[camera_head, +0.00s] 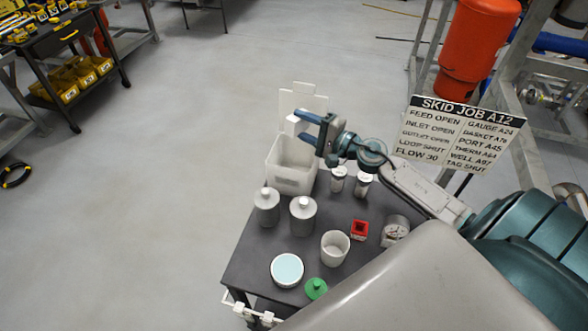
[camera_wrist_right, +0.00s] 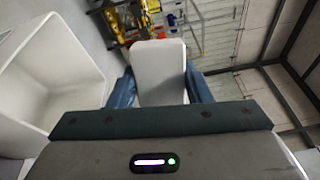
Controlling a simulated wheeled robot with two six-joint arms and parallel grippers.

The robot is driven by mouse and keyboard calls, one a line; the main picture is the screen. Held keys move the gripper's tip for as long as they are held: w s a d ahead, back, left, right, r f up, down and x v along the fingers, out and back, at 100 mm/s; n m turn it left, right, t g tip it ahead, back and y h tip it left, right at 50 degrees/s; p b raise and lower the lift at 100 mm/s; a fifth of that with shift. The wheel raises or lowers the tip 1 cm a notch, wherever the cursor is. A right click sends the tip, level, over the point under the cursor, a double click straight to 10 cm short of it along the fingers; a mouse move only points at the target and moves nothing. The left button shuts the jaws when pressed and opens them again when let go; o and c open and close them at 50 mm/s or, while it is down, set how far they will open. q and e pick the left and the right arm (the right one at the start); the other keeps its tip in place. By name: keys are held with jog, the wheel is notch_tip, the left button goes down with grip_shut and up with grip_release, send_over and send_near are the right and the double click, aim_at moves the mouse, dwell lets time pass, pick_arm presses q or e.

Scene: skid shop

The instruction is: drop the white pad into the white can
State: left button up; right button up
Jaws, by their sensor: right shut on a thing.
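The white pad (camera_head: 292,125) is a small pale block between the fingertips of my right gripper (camera_head: 301,126). In the right wrist view the pad (camera_wrist_right: 158,72) stands up between the blue fingers. The gripper is shut on it, above the far rim of the white can (camera_head: 283,178). The can is a square, open-topped bin with a raised panel at its back, at the far end of the dark table. In the right wrist view the can (camera_wrist_right: 50,75) opens to the left of the pad. Its floor is partly hidden. My left gripper is not in view.
On the dark table (camera_head: 262,244) stand several grey and white lidded jars, a white cup (camera_head: 335,247), a red square block (camera_head: 359,230), a gauge (camera_head: 395,230), a pale blue round dish (camera_head: 287,270) and a green knob (camera_head: 316,288). A sign (camera_head: 452,133) stands right of my arm.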

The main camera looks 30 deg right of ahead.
jog(key=f+b, duration=0.2)
jog(key=f, duration=0.2)
jog(key=shift+d+f+b, duration=0.15)
jog(key=shift+d+b, duration=0.05)
jog(key=shift+b, duration=0.15)
jog(key=o, duration=1)
jog(key=shift+d, duration=0.15)
jog(key=shift+o, duration=0.2)
